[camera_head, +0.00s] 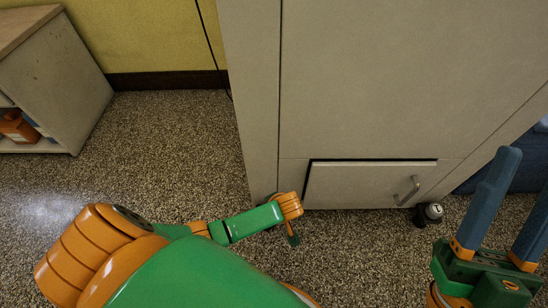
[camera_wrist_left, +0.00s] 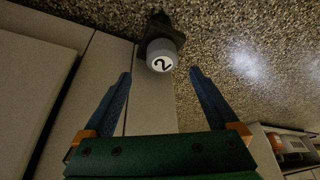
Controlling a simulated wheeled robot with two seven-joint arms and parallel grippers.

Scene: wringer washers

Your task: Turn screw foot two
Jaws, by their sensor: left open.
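Screw foot two (camera_wrist_left: 162,57) is a grey cylinder with a white disc marked "2", under the corner of a pale cabinet-like body (camera_head: 370,90). It shows in the left wrist view at the top middle, just beyond the fingertips of my left gripper (camera_wrist_left: 159,74). Those blue fingers are open and spread to either side of it, with no contact visible. In the head view my left arm hides this foot, and only a small part of my left gripper (camera_head: 293,238) shows. My right gripper (camera_head: 528,172) is open and empty at the right.
Another foot (camera_head: 430,212), with a white marked disc, stands under the right corner. A low panel with a metal handle (camera_head: 408,190) sits slightly proud between the corners. A cabinet (camera_head: 70,85) stands at the left. Speckled floor (camera_head: 160,140) is clear between them.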

